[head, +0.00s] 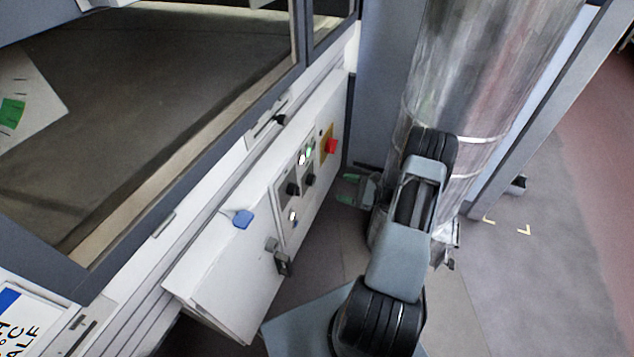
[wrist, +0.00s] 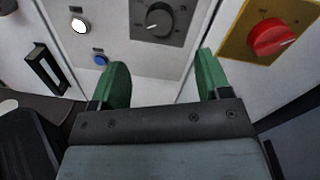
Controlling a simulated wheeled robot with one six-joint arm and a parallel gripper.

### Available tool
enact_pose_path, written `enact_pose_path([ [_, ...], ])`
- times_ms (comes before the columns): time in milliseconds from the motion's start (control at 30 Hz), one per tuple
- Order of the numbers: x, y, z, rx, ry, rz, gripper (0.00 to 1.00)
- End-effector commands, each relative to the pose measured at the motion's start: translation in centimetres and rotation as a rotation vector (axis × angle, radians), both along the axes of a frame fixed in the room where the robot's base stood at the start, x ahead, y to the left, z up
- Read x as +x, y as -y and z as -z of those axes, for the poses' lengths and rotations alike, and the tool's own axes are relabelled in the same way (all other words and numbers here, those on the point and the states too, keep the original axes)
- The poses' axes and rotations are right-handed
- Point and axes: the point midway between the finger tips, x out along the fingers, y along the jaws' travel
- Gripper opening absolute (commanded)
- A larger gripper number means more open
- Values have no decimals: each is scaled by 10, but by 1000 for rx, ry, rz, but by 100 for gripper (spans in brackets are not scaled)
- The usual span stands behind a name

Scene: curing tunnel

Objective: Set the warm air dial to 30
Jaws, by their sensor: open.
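In the wrist view a black dial (wrist: 158,20) sits on a dark grey scale plate, at the top centre. Its numbers are too small to read, and I cannot make out a warm air label. In the head view two dark knobs, one at the left (head: 292,189) and one at the right (head: 310,180), sit on the white control panel. I cannot tell which one is the wrist view's dial. My gripper (head: 348,188) has green fingers and is in front of the panel. In the wrist view my gripper (wrist: 162,62) is open and empty, with the dial ahead, beyond the fingertips and apart from them.
A red rotary switch (wrist: 271,37) on a yellow plate is right of the dial. A lit white button (wrist: 79,25) and a blue button (wrist: 100,60) are to its left. A large metal duct (head: 455,75) stands behind my arm. A blue part (head: 242,218) juts from the panel.

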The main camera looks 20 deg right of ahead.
Motion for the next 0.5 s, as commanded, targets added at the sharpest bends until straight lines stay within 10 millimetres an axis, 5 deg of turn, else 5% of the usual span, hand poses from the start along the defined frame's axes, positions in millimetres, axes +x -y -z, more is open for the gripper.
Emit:
enact_pose_path([
  [500, 60, -64, 0, -2, 1, -5, 70],
])
